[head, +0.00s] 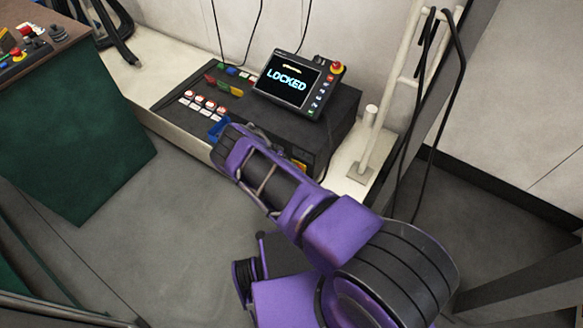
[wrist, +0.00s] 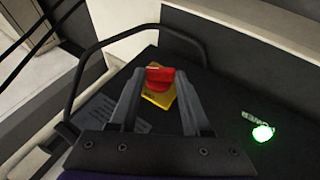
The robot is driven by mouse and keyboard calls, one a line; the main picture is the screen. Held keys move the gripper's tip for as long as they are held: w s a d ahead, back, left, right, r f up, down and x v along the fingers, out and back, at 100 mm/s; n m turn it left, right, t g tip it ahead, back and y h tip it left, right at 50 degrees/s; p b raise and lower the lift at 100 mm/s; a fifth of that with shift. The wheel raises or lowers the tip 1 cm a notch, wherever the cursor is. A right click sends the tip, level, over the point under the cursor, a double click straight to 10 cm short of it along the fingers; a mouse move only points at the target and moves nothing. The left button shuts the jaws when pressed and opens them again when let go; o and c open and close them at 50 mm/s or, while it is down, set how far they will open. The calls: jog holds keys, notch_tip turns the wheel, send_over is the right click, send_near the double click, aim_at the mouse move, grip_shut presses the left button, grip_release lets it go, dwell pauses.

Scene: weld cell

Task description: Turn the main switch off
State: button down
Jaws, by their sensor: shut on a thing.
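The main switch is a red knob (wrist: 160,76) on a yellow plate (wrist: 160,98), set on a dark panel in the wrist view. My gripper (wrist: 160,82) has one finger on each side of the red knob and is shut on it. The fingers cover the sides of the knob, and its exact angle is hard to read. In the head view my purple arm reaches to the front of the black console (head: 340,112) and hides the knob and the fingertips.
A pendant screen (head: 286,81) reading "LOCKED" stands on the console, with a red stop button (head: 337,67). A lit green lamp (wrist: 262,133) is right of the switch. A dark bar handle (wrist: 105,43) is at its left. A white post (head: 377,138) stands right of the console.

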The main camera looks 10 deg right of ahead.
jog(key=shift+w+a+f+g+h, duration=0.1)
jog(key=shift+f+g+h, duration=0.05)
jog(key=shift+g+h, duration=0.4)
dwell(0.4)
jog(key=shift+c, duration=1.8)
grip_release()
jog(key=v, duration=1.7)
jog(key=shift+a, duration=0.25)
